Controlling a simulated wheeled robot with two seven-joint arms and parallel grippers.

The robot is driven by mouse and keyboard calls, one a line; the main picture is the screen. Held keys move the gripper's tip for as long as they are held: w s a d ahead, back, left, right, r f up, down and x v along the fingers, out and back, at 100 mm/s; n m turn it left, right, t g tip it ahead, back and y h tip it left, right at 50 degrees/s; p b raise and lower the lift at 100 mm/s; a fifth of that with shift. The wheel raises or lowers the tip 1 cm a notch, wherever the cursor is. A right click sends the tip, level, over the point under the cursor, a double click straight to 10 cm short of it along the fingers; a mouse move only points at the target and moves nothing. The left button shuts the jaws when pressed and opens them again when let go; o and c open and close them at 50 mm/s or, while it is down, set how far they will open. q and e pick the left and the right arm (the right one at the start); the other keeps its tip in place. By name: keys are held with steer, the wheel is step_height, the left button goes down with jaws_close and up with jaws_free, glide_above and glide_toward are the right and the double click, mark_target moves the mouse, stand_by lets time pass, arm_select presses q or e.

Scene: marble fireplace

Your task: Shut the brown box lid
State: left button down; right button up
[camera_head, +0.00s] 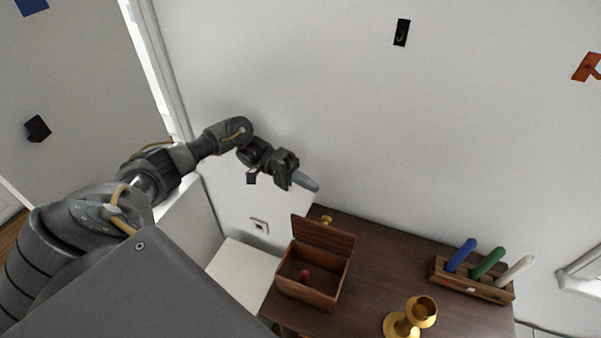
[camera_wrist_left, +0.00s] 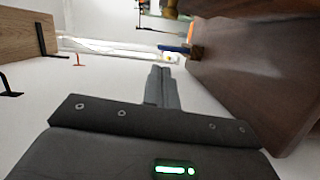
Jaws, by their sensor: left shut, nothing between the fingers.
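The brown box (camera_head: 308,291) stands on the dark wooden table near its left end. Its lid (camera_head: 323,236) is open and stands up at the back of the box. My left gripper (camera_head: 308,184) is shut and empty, in the air above and behind the raised lid, near the wall, and apart from the box. In the left wrist view its closed fingers (camera_wrist_left: 161,88) point away from the camera, with a brown wooden surface to their right. My right gripper is not in view.
A wooden rack (camera_head: 470,279) holds blue, green and white sticks on the right. A small gold knob-like object (camera_head: 326,219) is behind the lid. The white wall rises behind.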

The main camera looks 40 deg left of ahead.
mark_target(324, 231)
arm_select(q)
steer(key=s+d+p, duration=0.4)
steer(key=d+p, duration=0.1)
steer(key=d, duration=0.1)
steer(key=shift+f, duration=0.2)
steer(key=shift+w+d, duration=0.1)
